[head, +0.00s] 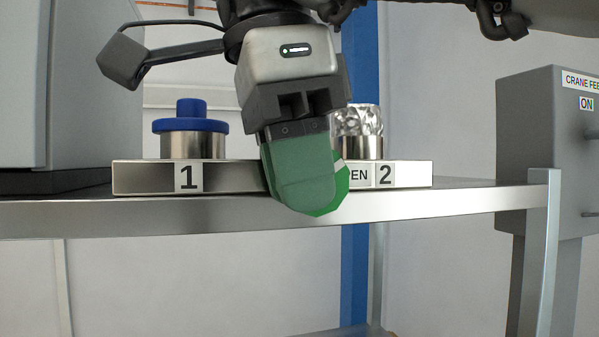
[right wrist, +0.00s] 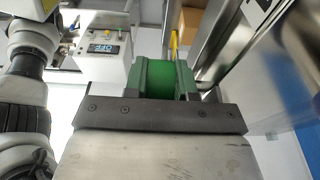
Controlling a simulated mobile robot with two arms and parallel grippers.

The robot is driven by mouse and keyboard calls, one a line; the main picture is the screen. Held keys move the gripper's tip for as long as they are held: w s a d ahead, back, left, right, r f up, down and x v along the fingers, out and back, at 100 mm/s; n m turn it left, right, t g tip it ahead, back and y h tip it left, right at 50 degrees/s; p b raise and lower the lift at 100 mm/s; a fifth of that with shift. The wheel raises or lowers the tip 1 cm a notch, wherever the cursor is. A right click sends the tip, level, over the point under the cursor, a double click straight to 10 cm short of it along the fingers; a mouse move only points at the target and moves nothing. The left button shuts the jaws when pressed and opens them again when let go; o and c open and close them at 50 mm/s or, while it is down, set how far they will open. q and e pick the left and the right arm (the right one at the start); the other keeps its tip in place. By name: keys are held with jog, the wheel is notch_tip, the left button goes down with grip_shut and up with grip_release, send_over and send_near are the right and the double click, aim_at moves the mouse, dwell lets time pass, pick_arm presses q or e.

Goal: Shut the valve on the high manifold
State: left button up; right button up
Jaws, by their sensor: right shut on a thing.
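The high manifold (head: 240,176) is a pale metal block on a steel shelf, with labels 1 and 2. My right gripper (head: 303,182) is in front of its middle, fingers pointing down, and hides that part. Bright green of the valve handle (head: 342,190) shows past the fingers' right edge. In the right wrist view the green handle (right wrist: 167,50) sits between the two fingers (right wrist: 163,80), which are shut on it. A label beside the handle reads "EN", its left part hidden. My left gripper is not in view.
Port 1 has a blue cap (head: 190,122); port 2 is covered with crumpled foil (head: 358,121), close to my gripper. The steel shelf (head: 460,200) runs underneath. A grey box (head: 540,140) reading "ON" stands right. A grey cabinet (head: 75,90) stands left.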

jog(key=shift+r, duration=0.1)
dwell(0.4)
jog(key=o, duration=0.6)
jog(key=shift+o, duration=0.2)
